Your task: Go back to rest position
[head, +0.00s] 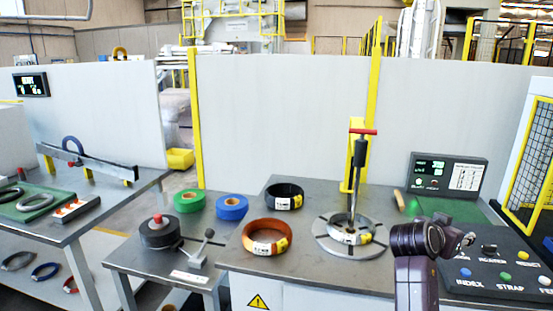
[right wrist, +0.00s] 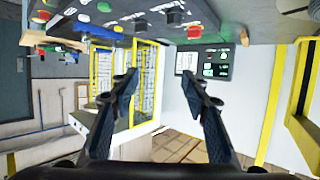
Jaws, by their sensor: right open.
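My right gripper (head: 466,240) is in the head view at the lower right, in front of the button panel, with my dark wrist beside it. In the right wrist view its two dark fingers (right wrist: 160,78) stand wide apart with nothing between them. A coil (head: 350,232) sits on the round wrapping station (head: 375,245), around the foot of an upright post with a red handle (head: 363,131). An orange coil (head: 265,238) and a black coil (head: 285,197) lie on the same table. My left gripper is not in view.
The button panel (head: 510,262) and a lit display box (head: 447,175) stand at the right. Green tape (head: 189,201), blue tape (head: 231,207) and a black roll device (head: 160,232) are on the lower table. A side table (head: 90,205) holds more coils.

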